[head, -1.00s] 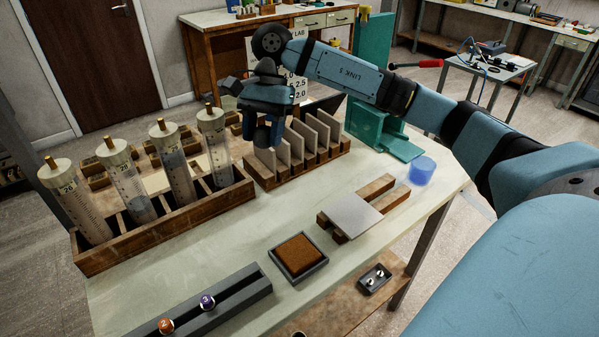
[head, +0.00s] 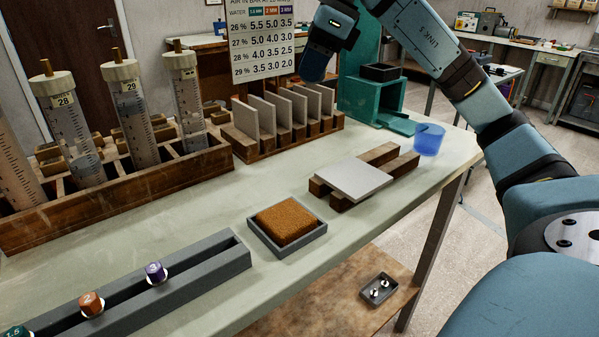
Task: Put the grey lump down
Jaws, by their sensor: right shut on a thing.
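My right gripper (head: 316,68) is up at the top middle, just above the far part of the tile rack. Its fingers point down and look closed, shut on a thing. The grey lump itself cannot be made out; the dark fingers hide whatever they hold. A translucent blue cylinder (head: 428,140) stands at the right end of the table, well to the right of the gripper. A pale square plate (head: 355,179) lies on two wooden bars nearer the front. My left gripper is out of view.
The wooden rack with upright tiles (head: 240,146) stands below the gripper. Tall capped cylinders (head: 135,115) stand in a wooden crate at left. A teal stand (head: 372,100) is behind right. A tray with a brown block (head: 316,230) and a grey slotted bar (head: 215,262) are in front.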

